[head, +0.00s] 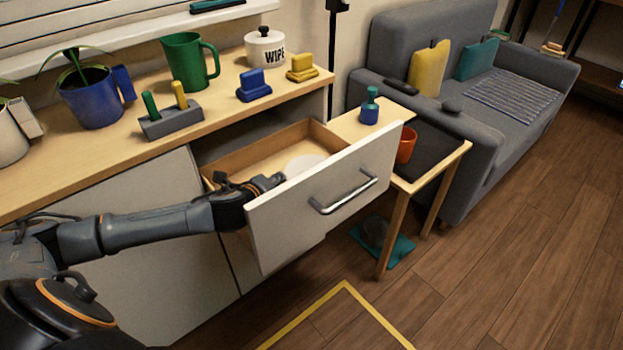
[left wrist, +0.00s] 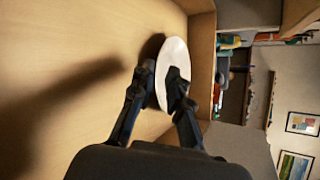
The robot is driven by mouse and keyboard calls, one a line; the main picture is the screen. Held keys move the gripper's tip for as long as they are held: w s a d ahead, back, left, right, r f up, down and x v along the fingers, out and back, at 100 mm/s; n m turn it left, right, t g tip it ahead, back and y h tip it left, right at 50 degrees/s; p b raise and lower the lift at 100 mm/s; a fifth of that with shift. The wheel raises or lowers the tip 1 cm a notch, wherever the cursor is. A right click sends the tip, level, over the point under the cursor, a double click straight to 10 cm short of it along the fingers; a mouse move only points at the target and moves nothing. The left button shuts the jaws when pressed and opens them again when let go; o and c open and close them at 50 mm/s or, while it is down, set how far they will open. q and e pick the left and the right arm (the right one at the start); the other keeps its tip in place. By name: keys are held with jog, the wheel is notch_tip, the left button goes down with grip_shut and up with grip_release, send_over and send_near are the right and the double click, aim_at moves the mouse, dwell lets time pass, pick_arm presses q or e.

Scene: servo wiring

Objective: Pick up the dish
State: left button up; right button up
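The white dish (head: 303,162) lies in the open drawer (head: 262,152), near its front panel, partly hidden behind that panel. My left gripper (head: 268,183) reaches over the drawer's left side, just left of the dish. In the left wrist view my left gripper (left wrist: 162,72) has its fingers apart. The near edge of the dish (left wrist: 172,52) shows between them, and one fingertip overlaps its face. I cannot tell whether either finger touches it. My right gripper is not in view.
The drawer front (head: 330,190) with its metal handle stands out from the cabinet. A green mug (head: 187,62), a WIPE jar (head: 265,47) and a blue plant pot (head: 92,98) stand on the counter above. A small side table (head: 436,172) is close at right.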

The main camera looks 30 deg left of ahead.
aim_at(286, 175)
pick_arm(q)
jog(key=b+x, duration=0.1)
jog(key=x, duration=0.2)
jog(key=shift+w+f, duration=0.1)
jog(key=shift+w, duration=0.05)
jog(key=shift+x, duration=1.1)
jog(key=shift+w+f, duration=0.1)
jog(key=shift+w, duration=0.1)
grip_shut()
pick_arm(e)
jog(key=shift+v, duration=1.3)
